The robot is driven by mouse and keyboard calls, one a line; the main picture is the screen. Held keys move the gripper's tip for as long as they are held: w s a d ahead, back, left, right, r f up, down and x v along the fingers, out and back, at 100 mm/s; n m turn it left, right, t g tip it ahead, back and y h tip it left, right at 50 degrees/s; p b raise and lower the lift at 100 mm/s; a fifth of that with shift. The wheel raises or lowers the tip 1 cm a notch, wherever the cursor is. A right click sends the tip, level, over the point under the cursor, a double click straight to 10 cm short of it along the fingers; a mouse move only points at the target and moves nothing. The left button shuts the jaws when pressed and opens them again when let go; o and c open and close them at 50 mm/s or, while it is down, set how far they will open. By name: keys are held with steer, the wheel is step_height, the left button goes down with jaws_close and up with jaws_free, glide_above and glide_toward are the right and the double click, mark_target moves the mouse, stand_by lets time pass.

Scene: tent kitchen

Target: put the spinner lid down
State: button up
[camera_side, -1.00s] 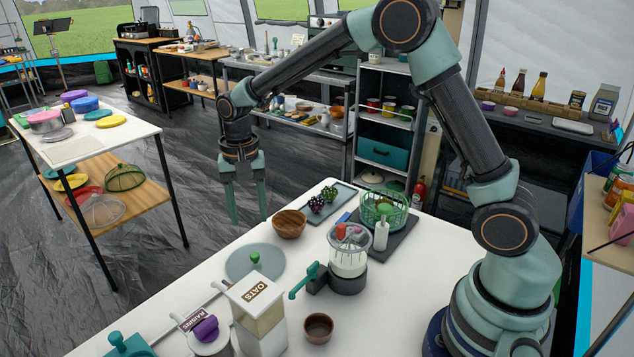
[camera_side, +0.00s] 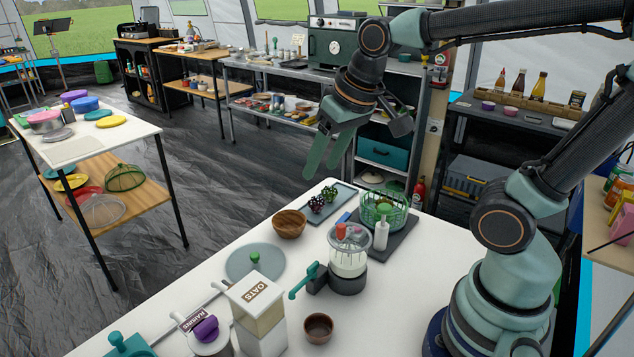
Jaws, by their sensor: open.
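My gripper (camera_side: 322,165) is open and empty. It appears raised near the table's far edge, above and right of the lid in the picture, with its fingers pointing down and left. It is well apart from the lid.
A wooden bowl (camera_side: 289,223) and a blue-grey tray (camera_side: 340,193) with dark grape-like bunches are at the far edge. A clear-jarred device with a teal handle (camera_side: 304,280), an oats box (camera_side: 257,310), a raisins jar (camera_side: 208,340) and a small brown bowl (camera_side: 318,327) stand nearer.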

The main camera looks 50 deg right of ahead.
steer(key=s, duration=0.1)
steer(key=s+n+t, duration=0.1)
steer(key=s, duration=0.1)
steer(key=shift+d+f+n, duration=0.2)
steer(key=shift+d+n, duration=0.1)
steer(key=shift+d, duration=0.1)
